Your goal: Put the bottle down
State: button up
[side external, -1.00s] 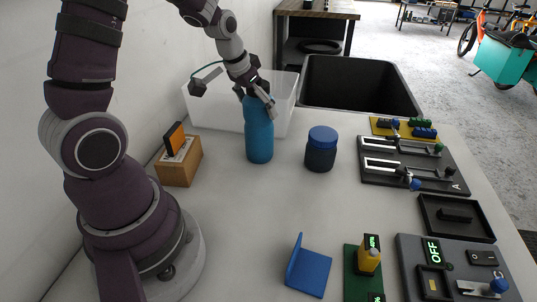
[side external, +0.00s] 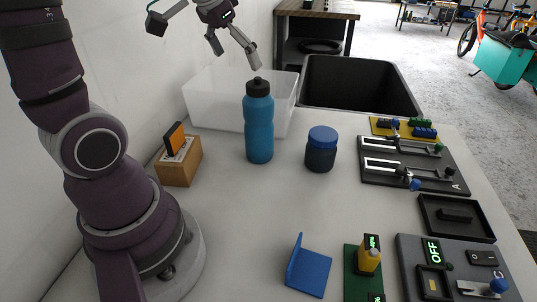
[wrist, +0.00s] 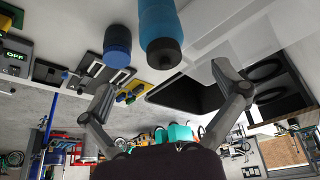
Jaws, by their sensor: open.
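The blue bottle (side external: 259,128) with a black cap stands upright on the pale table, in front of the clear bin. My gripper (side external: 232,52) is open and empty, above and apart from the bottle. In the wrist view, the bottle (wrist: 160,30) shows at the top middle, cap toward the camera. The fingers of my gripper (wrist: 165,95) are spread wide, with nothing between them.
A dark blue jar (side external: 320,150) stands right of the bottle. A wooden box (side external: 179,167) stands to its left. A clear bin (side external: 212,103) and a black bin (side external: 360,87) are behind. A blue bracket (side external: 309,272) lies in front; table between is clear.

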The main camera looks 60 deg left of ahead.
jog(key=s+d+m, duration=0.1)
jog(key=s+d, duration=0.2)
jog(key=d, duration=0.3)
jog(key=s+d+f+m+t, duration=0.1)
jog(key=s+d, duration=0.3)
jog(key=d, duration=0.2)
jog(key=shift+s+f+h, duration=0.25)
jog(key=shift+f+h, duration=0.05)
jog(key=shift+h, duration=0.1)
